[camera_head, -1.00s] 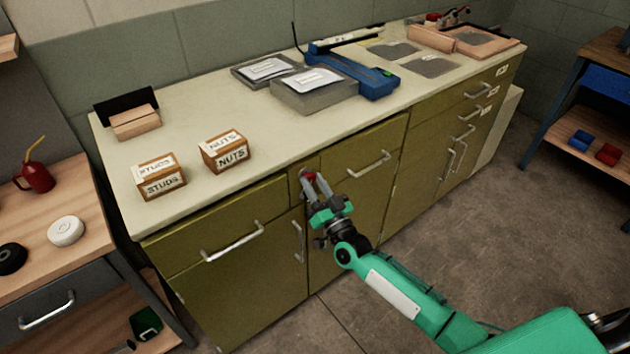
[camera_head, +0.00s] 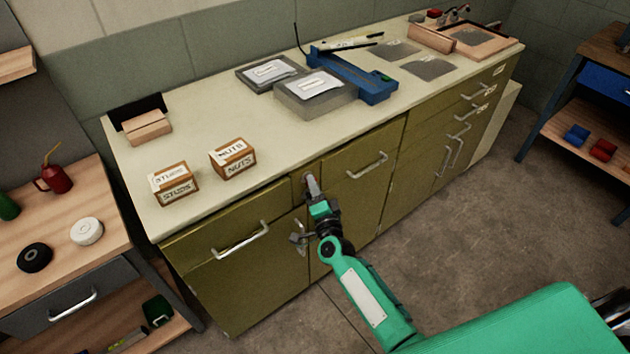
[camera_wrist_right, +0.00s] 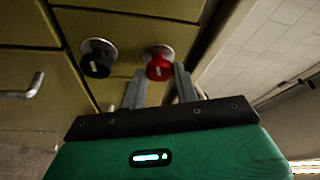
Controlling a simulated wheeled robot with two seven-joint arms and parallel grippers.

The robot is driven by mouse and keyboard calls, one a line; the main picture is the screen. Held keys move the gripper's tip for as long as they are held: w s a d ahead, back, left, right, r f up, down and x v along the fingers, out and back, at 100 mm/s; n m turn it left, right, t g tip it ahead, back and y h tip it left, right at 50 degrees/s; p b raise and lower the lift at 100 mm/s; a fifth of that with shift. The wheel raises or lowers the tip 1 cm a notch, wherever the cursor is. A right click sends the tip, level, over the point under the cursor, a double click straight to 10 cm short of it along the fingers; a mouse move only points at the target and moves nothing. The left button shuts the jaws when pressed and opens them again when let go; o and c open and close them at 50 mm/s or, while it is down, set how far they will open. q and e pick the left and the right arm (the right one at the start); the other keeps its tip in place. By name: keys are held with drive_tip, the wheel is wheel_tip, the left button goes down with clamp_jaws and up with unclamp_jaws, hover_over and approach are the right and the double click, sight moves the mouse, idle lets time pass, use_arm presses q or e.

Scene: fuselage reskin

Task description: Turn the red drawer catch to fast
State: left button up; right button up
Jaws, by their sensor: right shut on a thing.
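The red drawer catch (camera_wrist_right: 159,66) is a round knob on a pale disc with a short pale mark, on the olive cabinet front. The right wrist view shows it between the fingertips of my right gripper (camera_wrist_right: 160,82), which is shut on it. In the head view my right gripper (camera_head: 311,183) reaches the narrow panel between two drawers, just under the counter edge, and its fingers hide the catch. My left gripper is not in view.
A black knob (camera_wrist_right: 97,58) sits beside the red catch. Drawer handles (camera_head: 240,241) stick out on both sides. The counter (camera_head: 215,110) above holds a studs box (camera_head: 173,184), a nuts box (camera_head: 233,158) and a blue tool (camera_head: 372,82). Floor to the right is clear.

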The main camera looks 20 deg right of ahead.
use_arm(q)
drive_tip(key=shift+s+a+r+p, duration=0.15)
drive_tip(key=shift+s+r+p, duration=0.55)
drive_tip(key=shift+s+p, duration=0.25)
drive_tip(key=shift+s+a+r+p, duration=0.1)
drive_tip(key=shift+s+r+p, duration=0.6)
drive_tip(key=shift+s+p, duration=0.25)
use_arm(e)
drive_tip(key=shift+r+m+g+h, duration=0.15)
drive_tip(key=shift+m+g, duration=0.25)
drive_tip(key=shift+m, duration=0.65)
drive_tip(key=shift+f+m+g+h, duration=0.15)
drive_tip(key=shift+m+g, duration=0.25)
drive_tip(key=shift+m, duration=0.65)
drive_tip(key=o, duration=1)
drive_tip(key=shift+c, duration=0.2)
use_arm(q)
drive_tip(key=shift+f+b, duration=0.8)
drive_tip(key=shift+b, duration=0.1)
use_arm(e)
drive_tip(key=s, duration=1.4)
drive_tip(key=shift+a, duration=0.3)
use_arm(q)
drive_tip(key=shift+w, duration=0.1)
use_arm(e)
drive_tip(key=shift+w+r, duration=0.1)
